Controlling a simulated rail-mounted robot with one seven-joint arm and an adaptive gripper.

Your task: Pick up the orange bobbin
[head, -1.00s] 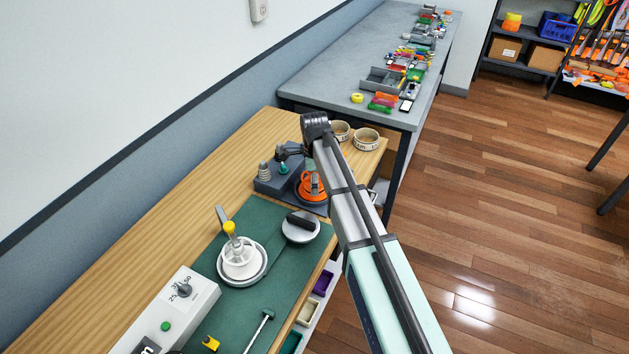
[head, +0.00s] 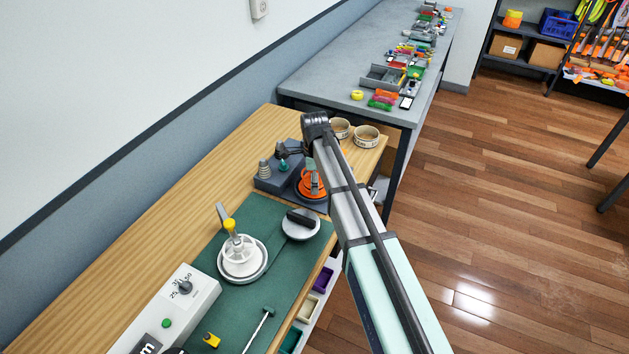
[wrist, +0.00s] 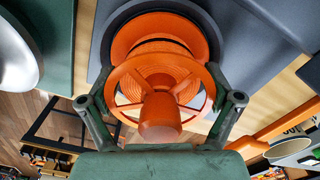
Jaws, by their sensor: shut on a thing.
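The orange bobbin (head: 312,183) is at the dark base unit (head: 268,183) on the wooden bench, partly hidden by my arm in the head view. In the wrist view the orange bobbin (wrist: 160,82) shows a spoked flange, a wound core and a rounded hub facing the camera. Behind it is a dark round plate (wrist: 208,32). My gripper (wrist: 162,100) has one finger on each side of the bobbin's flange and is shut on it. I cannot tell whether the bobbin touches the plate.
Two small round tins (head: 366,137) stand beyond my gripper. A grey bench (head: 320,85) with small parts lies behind.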

